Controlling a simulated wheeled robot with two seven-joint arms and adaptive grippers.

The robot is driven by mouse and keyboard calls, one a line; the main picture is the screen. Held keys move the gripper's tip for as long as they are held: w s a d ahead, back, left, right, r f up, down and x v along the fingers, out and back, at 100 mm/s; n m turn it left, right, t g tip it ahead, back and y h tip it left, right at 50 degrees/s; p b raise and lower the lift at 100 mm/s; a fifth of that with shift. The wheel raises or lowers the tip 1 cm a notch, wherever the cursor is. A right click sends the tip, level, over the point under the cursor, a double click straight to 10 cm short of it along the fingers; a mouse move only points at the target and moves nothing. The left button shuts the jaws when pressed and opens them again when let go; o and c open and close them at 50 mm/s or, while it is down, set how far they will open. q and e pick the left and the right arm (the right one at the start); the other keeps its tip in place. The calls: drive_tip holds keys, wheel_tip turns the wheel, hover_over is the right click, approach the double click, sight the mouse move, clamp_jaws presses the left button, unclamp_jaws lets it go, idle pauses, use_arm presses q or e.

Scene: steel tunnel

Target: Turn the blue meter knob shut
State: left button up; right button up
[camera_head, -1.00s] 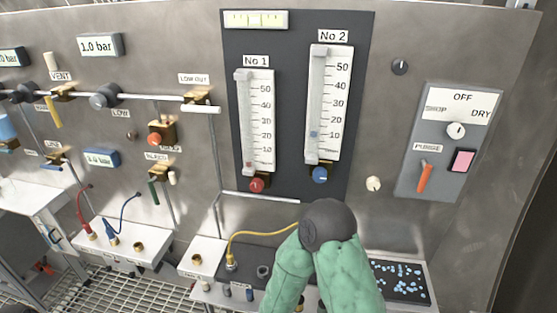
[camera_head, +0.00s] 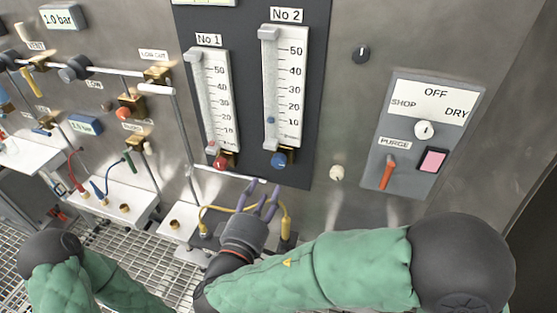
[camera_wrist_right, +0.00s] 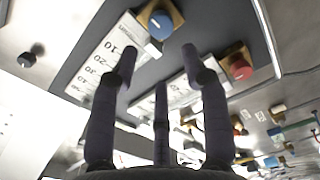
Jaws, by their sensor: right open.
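The blue meter knob (camera_head: 279,160) sits at the foot of the No 2 meter (camera_head: 285,88), on the dark panel. In the right wrist view the blue knob (camera_wrist_right: 160,24) is on a brass block, above and beyond my fingertips. My right gripper (camera_head: 262,197) is open and empty, just below the knob in the head view. Its dark fingers (camera_wrist_right: 160,65) are spread apart in the wrist view and do not appear to touch the knob. A blue float shows low in the No 2 tube. My left arm is at the lower left; its gripper is out of frame.
A red knob (camera_head: 222,161) under the No 1 meter (camera_head: 214,98) is left of the blue one. A white rail (camera_head: 228,174) runs just below the knobs. A yellow hose (camera_head: 286,220) is close to my right gripper.

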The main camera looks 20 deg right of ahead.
sight(277, 164)
drive_tip(key=x, duration=1)
drive_tip(key=shift+w+d+f+b, duration=0.1)
drive_tip(key=shift+w+b, duration=0.05)
drive_tip(key=shift+b, duration=0.25)
drive_tip(key=c, duration=0.9)
